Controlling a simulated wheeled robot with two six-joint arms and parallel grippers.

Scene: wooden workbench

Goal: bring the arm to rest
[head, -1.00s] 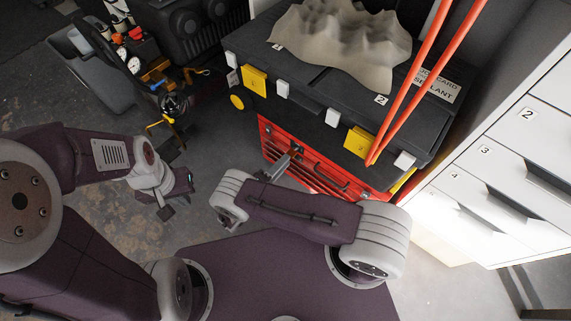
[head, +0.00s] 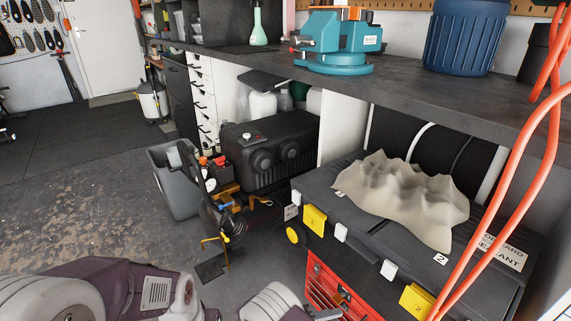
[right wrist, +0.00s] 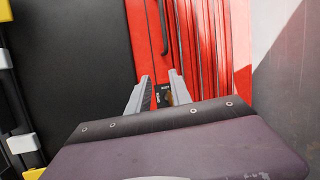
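My right gripper (right wrist: 160,90) shows in the right wrist view with its two grey fingers apart and nothing between them. A red drawer cabinet (right wrist: 200,45) is behind the fingers; whether they touch it I cannot tell. In the head view, part of my right arm (head: 268,304) shows at the bottom edge, in front of the red cabinet (head: 325,290). My left arm (head: 110,285) lies across the lower left corner. Its gripper fingers are below the picture's edge.
A black toolbox (head: 318,192) with a crumpled beige cloth (head: 405,195) stands on the red cabinet. Orange-red tubes (head: 520,165) hang at the right. A workbench (head: 420,88) carries a teal vise (head: 335,45). A black machine (head: 270,150) and grey bin (head: 175,190) stand left. Floor at far left is open.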

